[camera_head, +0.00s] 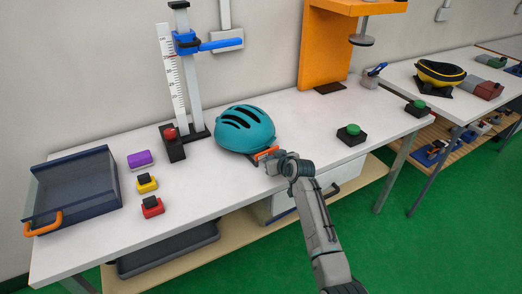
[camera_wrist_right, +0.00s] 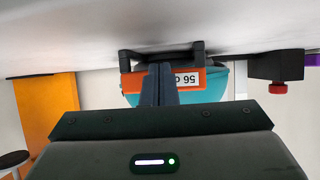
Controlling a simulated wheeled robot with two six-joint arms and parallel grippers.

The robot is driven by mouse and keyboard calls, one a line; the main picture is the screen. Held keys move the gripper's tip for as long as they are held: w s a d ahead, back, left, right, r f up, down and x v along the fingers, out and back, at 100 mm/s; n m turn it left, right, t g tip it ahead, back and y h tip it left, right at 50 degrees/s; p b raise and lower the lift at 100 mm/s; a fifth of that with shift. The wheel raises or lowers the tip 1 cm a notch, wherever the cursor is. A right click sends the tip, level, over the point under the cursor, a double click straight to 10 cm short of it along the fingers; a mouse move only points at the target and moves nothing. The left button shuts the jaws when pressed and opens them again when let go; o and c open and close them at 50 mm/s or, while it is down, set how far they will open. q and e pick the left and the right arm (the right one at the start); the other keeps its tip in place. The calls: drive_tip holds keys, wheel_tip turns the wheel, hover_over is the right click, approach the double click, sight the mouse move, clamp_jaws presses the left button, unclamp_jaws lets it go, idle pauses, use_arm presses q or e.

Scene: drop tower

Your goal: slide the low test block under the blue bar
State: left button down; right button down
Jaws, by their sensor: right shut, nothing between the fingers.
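The blue bar (camera_head: 220,44) sticks out to the right from the blue carriage on the upright grey post, high above the table. A purple block (camera_head: 139,159), a yellow block (camera_head: 147,183) and a red block (camera_head: 152,207) stand in a row on the white table; I cannot tell which is the low test block. My right gripper (camera_head: 268,160) is shut and empty, in front of the teal helmet (camera_head: 245,129), near an orange plate (camera_head: 264,152). In the right wrist view, its fingers (camera_wrist_right: 160,84) overlap the orange plate (camera_wrist_right: 188,80); contact is unclear. My left gripper is out of view.
A black box with a red button (camera_head: 172,143) stands by the post's base. An open dark blue tray (camera_head: 75,212) with an orange handle fills the table's left end. A green button box (camera_head: 350,135) and an orange stand (camera_head: 322,55) are to the right.

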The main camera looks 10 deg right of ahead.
sight(268, 153)
drive_tip(key=shift+w+a+b, duration=0.2)
drive_tip(key=shift+w+b, duration=0.2)
drive_tip(key=shift+w, duration=0.25)
drive_tip(key=shift+w+a+b, duration=0.2)
drive_tip(key=shift+w+b, duration=0.15)
drive_tip(key=shift+w, duration=0.35)
drive_tip(key=shift+w+a+b, duration=0.2)
drive_tip(key=shift+w+b, duration=0.2)
drive_tip(key=shift+w, duration=0.25)
